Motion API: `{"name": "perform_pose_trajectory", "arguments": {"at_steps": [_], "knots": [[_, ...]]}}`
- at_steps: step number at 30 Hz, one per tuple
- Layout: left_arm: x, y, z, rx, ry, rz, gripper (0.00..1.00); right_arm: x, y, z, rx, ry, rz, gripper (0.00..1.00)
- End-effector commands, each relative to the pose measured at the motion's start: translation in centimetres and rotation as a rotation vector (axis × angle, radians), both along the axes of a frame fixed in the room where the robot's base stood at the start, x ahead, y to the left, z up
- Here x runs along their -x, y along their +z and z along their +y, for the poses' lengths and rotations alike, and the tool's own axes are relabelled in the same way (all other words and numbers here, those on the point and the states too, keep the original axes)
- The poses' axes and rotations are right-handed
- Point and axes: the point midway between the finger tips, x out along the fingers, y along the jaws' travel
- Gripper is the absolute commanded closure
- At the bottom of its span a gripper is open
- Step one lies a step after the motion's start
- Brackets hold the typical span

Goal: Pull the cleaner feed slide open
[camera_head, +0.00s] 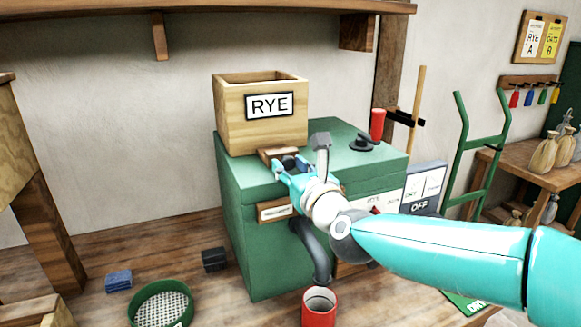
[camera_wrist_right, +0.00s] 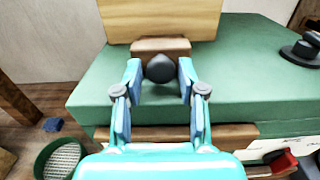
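The green cleaner (camera_head: 245,180) carries a wooden hopper box marked RYE (camera_head: 228,118) on its top. The feed slide (camera_head: 270,153) is a small brown wooden piece at the foot of the box; it also shows in the right wrist view (camera_wrist_right: 160,45). A dark round knob (camera_wrist_right: 160,68) is on the slide's front. My right gripper (camera_wrist_right: 160,75) is open, with one finger on each side of the knob and small gaps visible. In the head view my right gripper (camera_head: 290,166) partly hides the knob. My left gripper is in neither view.
A red cup (camera_head: 320,308) stands below the spout at the cleaner's front. A green sieve (camera_head: 160,304), a blue block (camera_head: 118,281) and a dark block (camera_head: 214,259) lie left of the cleaner. A dark knob (camera_head: 361,143) and a red cylinder (camera_head: 377,125) are on the right of its top.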

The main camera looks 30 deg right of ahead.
Motion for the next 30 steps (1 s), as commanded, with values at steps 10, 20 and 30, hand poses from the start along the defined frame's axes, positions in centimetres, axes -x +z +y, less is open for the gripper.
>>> {"name": "perform_pose_trajectory", "arguments": {"at_steps": [10, 20, 30], "knots": [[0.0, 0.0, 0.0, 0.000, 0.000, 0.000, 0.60, -0.1, 0.2, 0.0, 0.000, -0.001, -0.006, 0.46], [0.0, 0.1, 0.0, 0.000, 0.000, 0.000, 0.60, 3.4, 0.3, 0.2, -0.001, -0.002, -0.009, 0.46], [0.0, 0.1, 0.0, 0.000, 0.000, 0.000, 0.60, 9.8, 0.2, 0.8, -0.001, 0.001, -0.007, 0.46]]}}
